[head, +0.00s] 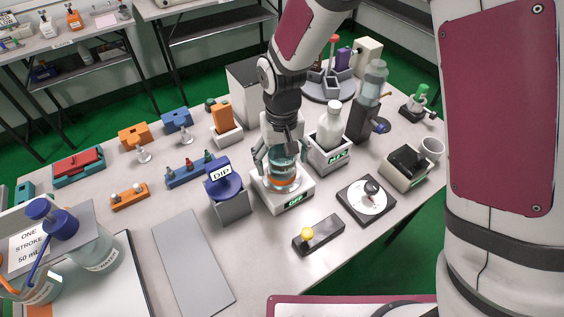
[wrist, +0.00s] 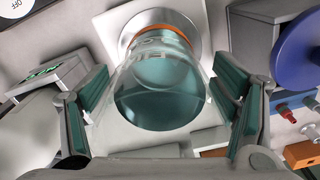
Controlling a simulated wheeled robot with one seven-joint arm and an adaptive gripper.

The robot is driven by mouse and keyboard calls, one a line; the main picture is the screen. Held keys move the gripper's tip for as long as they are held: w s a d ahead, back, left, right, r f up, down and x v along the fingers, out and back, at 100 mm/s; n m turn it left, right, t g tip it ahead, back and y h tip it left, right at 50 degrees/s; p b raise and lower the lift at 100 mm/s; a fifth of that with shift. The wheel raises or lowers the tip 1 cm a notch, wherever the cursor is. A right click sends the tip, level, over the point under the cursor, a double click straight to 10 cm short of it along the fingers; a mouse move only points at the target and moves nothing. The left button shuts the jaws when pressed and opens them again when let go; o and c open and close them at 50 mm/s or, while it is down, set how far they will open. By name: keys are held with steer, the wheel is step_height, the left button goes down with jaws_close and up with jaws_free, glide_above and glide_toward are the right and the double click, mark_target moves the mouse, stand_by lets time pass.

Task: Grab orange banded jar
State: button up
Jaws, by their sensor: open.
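The orange banded jar (head: 283,170) is a clear glass vessel with teal liquid and an orange band low on it. It stands upright on a white device with a green "OFF" label (head: 295,200). My gripper (head: 278,158) reaches down over the jar from above. In the wrist view the jar (wrist: 160,85) lies between the two open fingers of my gripper (wrist: 165,105), with the orange band near its far end. Small gaps seem to show beside the fingers; contact is hard to tell.
A blue-lidded "DIP" container (head: 226,185) stands close on the left. A white bottle in a labelled holder (head: 330,130) is close on the right. A black bar with a yellow knob (head: 318,235) and a round dial plate (head: 367,202) lie in front. A grey flat plate (head: 192,262) lies at left front.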

steer(key=c, duration=1.6)
steer(key=shift+o, duration=0.2)
